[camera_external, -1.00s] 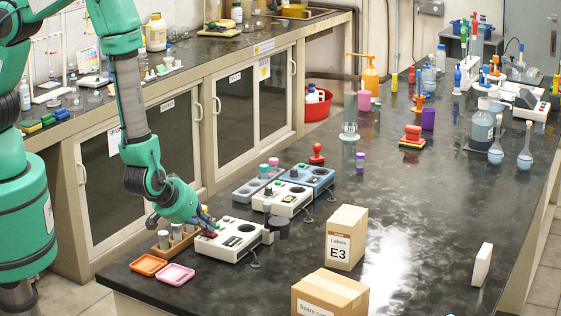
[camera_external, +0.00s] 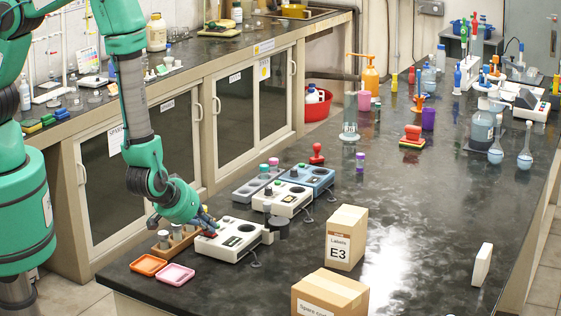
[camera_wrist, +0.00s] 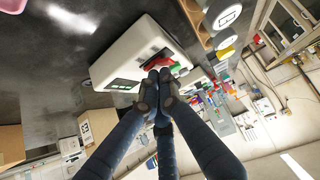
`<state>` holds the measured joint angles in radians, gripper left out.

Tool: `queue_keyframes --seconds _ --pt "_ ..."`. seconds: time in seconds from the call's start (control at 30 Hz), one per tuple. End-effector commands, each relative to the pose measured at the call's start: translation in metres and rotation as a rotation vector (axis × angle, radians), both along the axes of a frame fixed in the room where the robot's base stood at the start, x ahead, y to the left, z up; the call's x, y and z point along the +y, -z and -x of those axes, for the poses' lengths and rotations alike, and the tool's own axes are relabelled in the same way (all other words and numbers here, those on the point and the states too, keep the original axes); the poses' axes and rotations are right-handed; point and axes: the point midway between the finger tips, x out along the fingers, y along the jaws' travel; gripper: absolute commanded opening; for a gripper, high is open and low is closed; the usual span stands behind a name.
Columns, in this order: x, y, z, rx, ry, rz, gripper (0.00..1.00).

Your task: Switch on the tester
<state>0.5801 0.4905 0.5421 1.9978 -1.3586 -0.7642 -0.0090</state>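A white boxy device with a dark display, apparently the tester (camera_external: 240,237), stands near the front left of the dark bench. It fills the upper middle of the wrist view (camera_wrist: 125,48), with a red part (camera_wrist: 157,60) and a green part on its panel. My gripper (camera_external: 210,226) is at the left end of this device, low over its red part. In the wrist view my gripper's fingertips (camera_wrist: 160,82) are together with nothing seen between them. They are right by the red part and partly hide it; I cannot tell whether they touch it.
A wooden rack with vials (camera_external: 176,240) stands close to the left of the device. Orange (camera_external: 147,265) and pink (camera_external: 176,274) trays lie in front. A similar cream device (camera_external: 289,199) and a blue one (camera_external: 312,178) stand behind. A labelled box (camera_external: 346,238) stands to the right.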

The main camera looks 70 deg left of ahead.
Motion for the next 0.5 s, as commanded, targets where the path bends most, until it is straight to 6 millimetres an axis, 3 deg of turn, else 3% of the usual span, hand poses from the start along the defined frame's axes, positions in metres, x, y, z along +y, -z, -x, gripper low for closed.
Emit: queue_keyframes --seconds 0.5 --pt "0.016 0.013 0.02 0.025 -0.005 -0.01 0.0"
